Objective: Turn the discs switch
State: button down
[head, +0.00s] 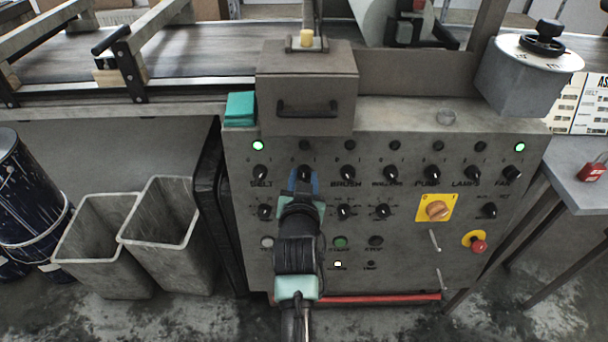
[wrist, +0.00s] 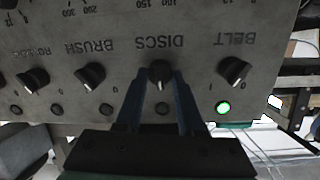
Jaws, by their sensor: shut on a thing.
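The discs switch is a small black knob (wrist: 161,70) on the grey control panel (head: 390,240). In the wrist view it sits beside the upside-down label DISCS, between the BELT and BRUSH knobs. In the head view only the top of the discs knob (head: 304,172) shows above my gripper. My gripper (wrist: 160,82) is shut on this knob, with a blue finger on each side. It reaches up the panel front in the head view (head: 303,186). The indicator lamp (wrist: 162,109) of the discs switch is dark. The knob's exact pointer angle is hard to tell.
The belt knob (wrist: 233,70) and brush knob (wrist: 91,75) stand close on either side. The belt lamp (head: 258,146) and fan lamp (head: 519,147) glow green. A yellow-plated rotary switch (head: 436,209) and red button (head: 478,246) are lower right. Grey bins (head: 160,235) stand left.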

jog(key=n, duration=0.4)
jog(key=shift+a+n+h, duration=0.1)
jog(key=shift+n+h, duration=0.2)
dwell(0.4)
jog(key=c, duration=0.5)
grip_release()
jog(key=shift+s+p, duration=0.1)
jog(key=shift+p, duration=0.2)
jog(key=p+v, duration=0.2)
jog(key=v, duration=1.1)
jog(key=shift+f, duration=0.15)
